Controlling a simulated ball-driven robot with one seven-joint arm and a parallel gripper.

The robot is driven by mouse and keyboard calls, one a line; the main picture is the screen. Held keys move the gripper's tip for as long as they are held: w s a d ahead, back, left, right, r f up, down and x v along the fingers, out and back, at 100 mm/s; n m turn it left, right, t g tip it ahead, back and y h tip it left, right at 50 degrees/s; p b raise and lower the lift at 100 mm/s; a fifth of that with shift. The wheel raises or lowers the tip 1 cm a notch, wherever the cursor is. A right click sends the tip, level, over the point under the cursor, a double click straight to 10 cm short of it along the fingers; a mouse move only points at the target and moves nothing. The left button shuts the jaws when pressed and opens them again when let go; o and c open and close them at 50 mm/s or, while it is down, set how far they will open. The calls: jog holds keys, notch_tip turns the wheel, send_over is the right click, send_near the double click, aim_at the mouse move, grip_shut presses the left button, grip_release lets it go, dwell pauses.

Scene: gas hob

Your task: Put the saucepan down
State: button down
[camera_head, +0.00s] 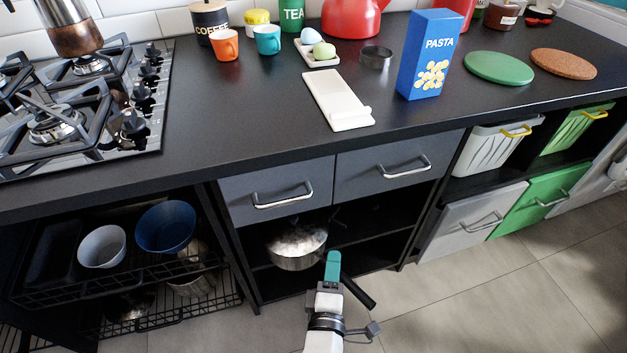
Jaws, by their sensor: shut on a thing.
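The saucepan (290,262) is a steel pan with a whitish, bright inside. It shows in the open shelf space under the grey drawers, and looks about level. I cannot tell whether its base touches the shelf. Its dark handle points toward the lower right and passes by my gripper. My gripper (333,266), with a teal finger, is shut on the saucepan's handle, in front of the shelf opening. The exact grip is partly hidden by the gripper itself.
The shelf (370,255) right of the saucepan is bare. Two drawers (277,192) are shut above. A wire rack (150,258) with bowls stands at the left. The dark worktop (240,130) holds a gas hob (150,110), white rest (335,100), pasta box (430,55) and green mat (498,68).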

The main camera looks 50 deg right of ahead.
aim_at(300, 252)
jog(key=w+d+b, duration=0.5)
jog(key=w+d, duration=0.6)
jog(key=w, duration=0.5)
jog(key=shift+w+d+f+b, duration=0.1)
jog(key=shift+f+b, duration=0.65)
jog(key=shift+f, duration=0.95)
jog(key=shift+w+f+b, duration=0.1)
jog(key=shift+f+b, duration=0.6)
jog(key=shift+f, duration=0.95)
jog(key=shift+w, duration=0.1)
jog(key=shift+f, duration=0.2)
jog(key=c, duration=0.9)
grip_release()
jog(key=shift+c, duration=0.2)
jog(key=shift+r, duration=0.1)
jog(key=shift+s+a, duration=0.2)
jog(key=shift+a, duration=0.05)
jog(key=p+v, duration=0.3)
jog(key=v, duration=0.8)
jog(key=shift+s+a, duration=0.1)
jog(key=shift+a, duration=0.05)
